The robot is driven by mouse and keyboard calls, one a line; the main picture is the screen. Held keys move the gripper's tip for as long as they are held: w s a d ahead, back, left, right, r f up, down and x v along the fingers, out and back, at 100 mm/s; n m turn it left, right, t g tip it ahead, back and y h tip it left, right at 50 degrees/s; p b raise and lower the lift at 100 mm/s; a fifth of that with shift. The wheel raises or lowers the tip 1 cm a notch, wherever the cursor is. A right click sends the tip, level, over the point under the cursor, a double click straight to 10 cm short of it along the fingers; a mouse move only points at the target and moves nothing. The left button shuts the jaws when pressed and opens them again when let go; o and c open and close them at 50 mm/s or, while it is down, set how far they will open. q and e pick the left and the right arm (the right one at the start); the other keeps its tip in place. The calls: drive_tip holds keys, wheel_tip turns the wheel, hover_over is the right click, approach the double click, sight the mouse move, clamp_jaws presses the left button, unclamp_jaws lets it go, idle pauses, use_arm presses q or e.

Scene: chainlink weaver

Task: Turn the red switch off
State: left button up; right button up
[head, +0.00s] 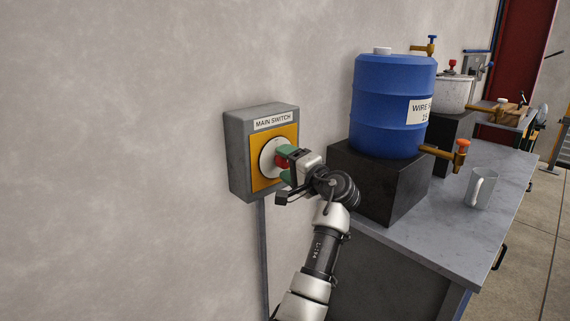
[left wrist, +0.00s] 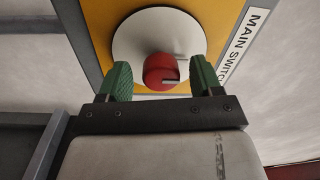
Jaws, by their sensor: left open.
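The red switch (left wrist: 161,69) is a round knob on a white disc (left wrist: 140,32), which also shows in the head view (head: 268,158). The disc sits on the yellow front of a grey wall box (head: 240,157) labelled "MAIN SWITCH". In the head view the red knob (head: 281,160) is partly hidden by my left gripper (head: 285,163). In the left wrist view my left gripper (left wrist: 161,80) is open, with one green finger pad on each side of the knob. Gaps show between the pads and the knob. My right gripper is not in view.
A grey counter (head: 440,215) stands right of the switch box. A white pot (head: 455,93) stands further back. The wall left of the box is bare.

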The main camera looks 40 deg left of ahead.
use_arm(q)
drive_tip(key=s+d+b, duration=0.1)
drive_tip(key=d, duration=0.9)
drive_tip(key=shift+f+b, duration=0.25)
drive_tip(key=shift+b, duration=0.05)
